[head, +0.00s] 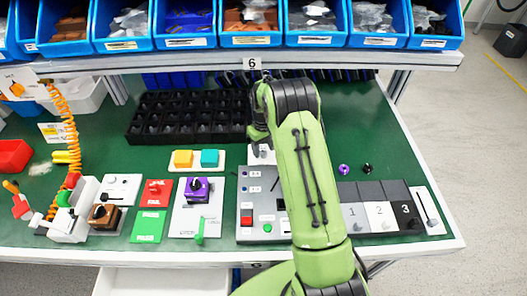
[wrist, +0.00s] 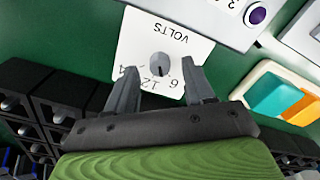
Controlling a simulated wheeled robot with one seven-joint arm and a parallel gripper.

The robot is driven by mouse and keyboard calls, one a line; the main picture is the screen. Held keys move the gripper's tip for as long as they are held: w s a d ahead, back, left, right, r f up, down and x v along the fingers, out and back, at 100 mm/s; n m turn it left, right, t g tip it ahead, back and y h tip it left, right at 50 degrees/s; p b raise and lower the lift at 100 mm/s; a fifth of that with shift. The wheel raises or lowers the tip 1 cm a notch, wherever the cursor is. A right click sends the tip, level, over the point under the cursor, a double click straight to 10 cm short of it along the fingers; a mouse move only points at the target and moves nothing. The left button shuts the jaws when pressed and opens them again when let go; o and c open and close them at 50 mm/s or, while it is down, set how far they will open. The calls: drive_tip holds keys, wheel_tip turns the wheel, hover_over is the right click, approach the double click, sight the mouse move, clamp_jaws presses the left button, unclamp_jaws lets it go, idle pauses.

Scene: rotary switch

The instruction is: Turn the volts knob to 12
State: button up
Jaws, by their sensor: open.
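The volts panel (wrist: 178,42) is a white plate on the green tabletop. In the wrist view it appears upside down, with VOLTS, 12 and 6 readable and another number partly covered by a finger. Its small round grey knob (wrist: 160,61) has a dark mark that seems to point toward the 12 side, but its exact setting is hard to tell. My gripper (wrist: 159,76) is open, with one finger on each side of the knob and apparently not touching it. In the head view the panel (head: 262,155) is mostly hidden behind my arm and gripper (head: 262,136).
A black bin rack (head: 180,118) stands left of my gripper. A plate with orange and teal buttons (head: 196,160) lies nearby. A grey control panel (head: 258,225) is in front, partly under my arm. Blue bins (head: 250,40) line the shelf above.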

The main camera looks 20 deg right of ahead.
drive_tip(key=shift+f, duration=0.75)
drive_tip(key=shift+c, duration=0.5)
clamp_jaws()
drive_tip(key=shift+m, duration=3)
